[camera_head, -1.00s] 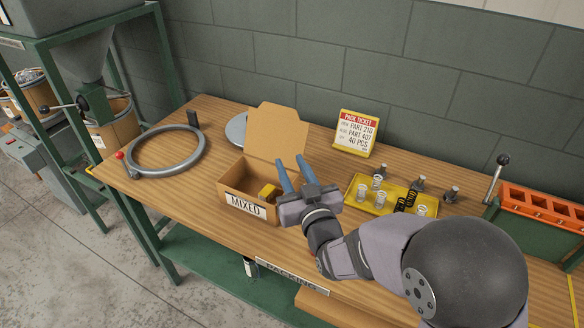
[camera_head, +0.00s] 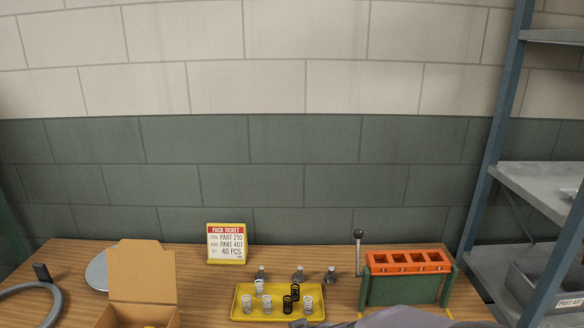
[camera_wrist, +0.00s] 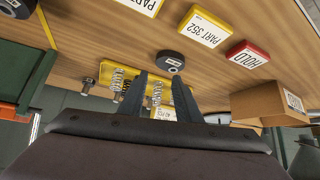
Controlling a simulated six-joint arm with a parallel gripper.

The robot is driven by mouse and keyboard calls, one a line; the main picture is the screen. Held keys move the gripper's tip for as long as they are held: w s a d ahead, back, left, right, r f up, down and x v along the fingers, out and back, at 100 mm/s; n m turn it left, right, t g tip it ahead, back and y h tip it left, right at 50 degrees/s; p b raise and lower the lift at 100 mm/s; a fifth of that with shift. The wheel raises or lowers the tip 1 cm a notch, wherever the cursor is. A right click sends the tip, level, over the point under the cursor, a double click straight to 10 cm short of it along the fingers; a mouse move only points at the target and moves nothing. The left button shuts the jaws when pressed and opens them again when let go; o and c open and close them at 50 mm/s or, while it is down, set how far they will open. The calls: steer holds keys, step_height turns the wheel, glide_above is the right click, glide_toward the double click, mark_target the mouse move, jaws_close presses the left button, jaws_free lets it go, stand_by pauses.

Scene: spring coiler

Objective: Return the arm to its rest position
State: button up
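My gripper (camera_wrist: 161,80) shows in the wrist view with its two dark fingers apart and nothing held between them. It points out over the wooden bench from some distance. In the head view only a grey part of my arm shows at the bottom edge, and the fingers are not clear there. The open cardboard box (camera_head: 142,277) stands at lower left, its front cut off by the frame. The yellow tray (camera_head: 241,313) holds several pale and black springs and lies near the arm. The tray also shows in the wrist view (camera_wrist: 120,72), left of and behind the fingers.
A pack ticket (camera_head: 226,242) stands at the back. An orange rack (camera_head: 408,260) with a lever stands right of the tray. A grey ring (camera_head: 52,305) lies far left. Metal shelving (camera_head: 540,185) rises at right. A red HOLD card (camera_wrist: 247,54) shows in the wrist view.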

steer(key=s+d+g+h, duration=0.1)
steer(key=s+d, duration=0.2)
steer(key=s+d+f+m+g, duration=0.1)
steer(key=s+d+g, duration=0.1)
steer(key=s+d, duration=0.2)
steer(key=s+d+m+g+h+p, duration=0.1)
steer(key=s+d, duration=0.2)
steer(key=d, duration=0.1)
steer(key=shift+s+d+f+h, duration=0.2)
steer(key=shift+f+h, duration=0.1)
steer(key=s+d+m+g, duration=0.2)
steer(key=s+d+g, duration=0.1)
steer(key=s, duration=0.6)
steer(key=shift+d+r+g, duration=0.15)
steer(key=shift+d+g, duration=0.15)
steer(key=shift+d, duration=0.3)
